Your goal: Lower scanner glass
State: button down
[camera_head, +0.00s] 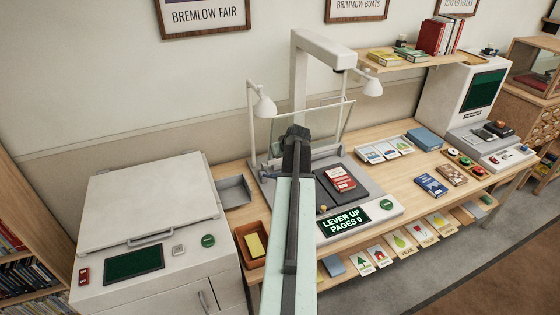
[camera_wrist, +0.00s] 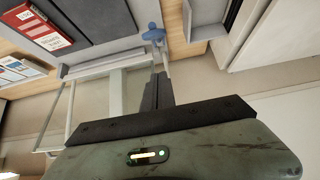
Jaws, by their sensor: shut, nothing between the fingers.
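The scanner (camera_head: 300,70) has a pale column and overhead arm. Its framed glass (camera_head: 333,122) stands raised and tilted behind the dark cradle; the frame also shows in the wrist view (camera_wrist: 117,95). A red book (camera_head: 340,179) lies on the cradle. The display (camera_head: 343,219) reads "LEVER UP PAGES 0". My gripper (camera_head: 297,136) is shut and empty, overlapping the left part of the glass in the head view. In the wrist view, its fingers (camera_wrist: 160,82) point toward a blue knob (camera_wrist: 153,34) on a pale rod, seemingly close. Contact cannot be told. My arm hides part of the cradle.
Two lamps (camera_head: 264,106) flank the glass. A grey tray (camera_head: 235,192) and brown bin (camera_head: 252,243) stand left of the scanner. Books (camera_head: 430,185) and picture cards (camera_head: 384,150) lie to its right. A bulky white machine (camera_head: 150,215) stands at left.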

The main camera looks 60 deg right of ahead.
jog(key=b+x, duration=0.6)
jog(key=x, duration=0.3)
jog(key=shift+f+b, duration=0.3)
jog(key=shift+b, duration=0.1)
jog(key=shift+s+a+f+b, duration=0.3)
jog(key=shift+s+f+b, duration=0.05)
jog(key=shift+f+b, duration=0.25)
jog(key=shift+s+a+f+b, duration=0.3)
jog(key=shift+s+f+b, duration=0.05)
jog(key=shift+f+b, duration=0.2)
jog(key=shift+s+a+f, duration=0.15)
jog(key=shift+s+a, duration=0.05)
jog(key=shift+s, duration=0.05)
